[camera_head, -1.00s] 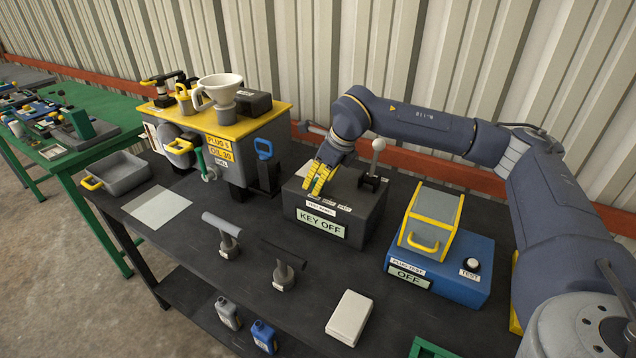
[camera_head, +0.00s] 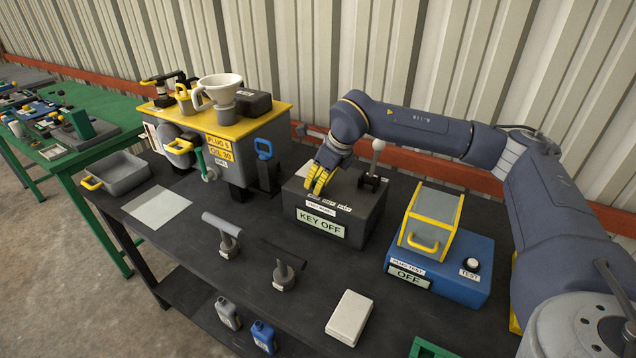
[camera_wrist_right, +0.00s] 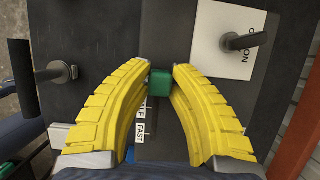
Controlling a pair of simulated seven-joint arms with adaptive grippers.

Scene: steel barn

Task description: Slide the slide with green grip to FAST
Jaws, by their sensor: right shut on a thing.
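The dark control box (camera_head: 368,222) with a KEY OFF label (camera_head: 320,223) stands on the dark bench. The yellow fingers of my right gripper (camera_head: 316,181) are down at the left end of its top, hiding the slide in the head view. In the right wrist view my right gripper (camera_wrist_right: 160,76) is shut on the green grip (camera_wrist_right: 160,84), with a finger on each side. The grip is not beside FAST. My left gripper is not in view.
A lever with a white knob (camera_head: 378,145) rises from the box close to my right gripper. In the right wrist view a key-like handle (camera_wrist_right: 247,40) on a white ON plate stands upper right. A blue tester (camera_head: 450,270) stands right of the box, and a yellow-topped unit (camera_head: 271,113) left.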

